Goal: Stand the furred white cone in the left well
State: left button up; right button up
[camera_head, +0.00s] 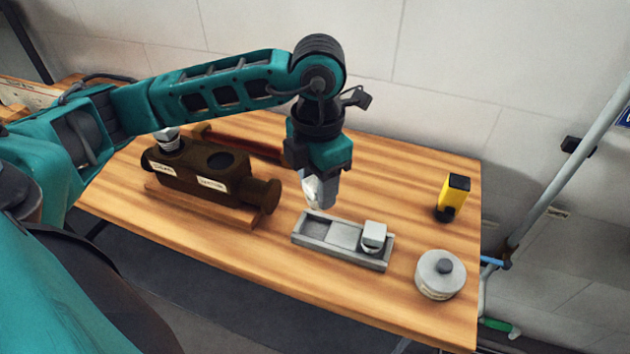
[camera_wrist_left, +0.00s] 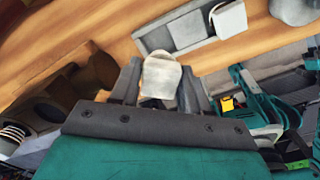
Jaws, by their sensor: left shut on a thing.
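My left gripper (camera_head: 316,198) is shut on a pale white, rounded piece (camera_head: 311,190), which looks like the furred white cone. The gripper points down just behind the left end of a grey tray (camera_head: 335,255); contact with the tray cannot be told. The tray has a dark left well (camera_head: 315,228), a paler middle part, and a whitish block (camera_head: 373,236) at its right end. It also shows in the left wrist view (camera_wrist_left: 150,43). My right gripper is not in view.
A brown two-holed block (camera_head: 190,178) with labels lies left, a ringed metal plug (camera_head: 167,140) at its left hole and the right hole open. A round grey lidded pot (camera_head: 440,275) and a yellow-black object (camera_head: 454,197) stand right. The table behind the tray is clear.

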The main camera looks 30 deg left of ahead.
aim_at(315, 205)
pick_arm(q)
jog(key=shift+s+a+n, duration=0.15)
jog(key=shift+n, duration=1.05)
jog(key=shift+f+b, duration=1.55)
jog(key=shift+f, duration=0.8)
jog(key=shift+f+b, duration=1.2)
jog(key=shift+f, duration=0.1)
jog(key=o, duration=1.8)
jog(key=shift+r, duration=0.2)
jog(key=shift+r+p, duration=0.8)
jog(key=shift+r, duration=0.2)
jog(key=shift+r, duration=0.2)
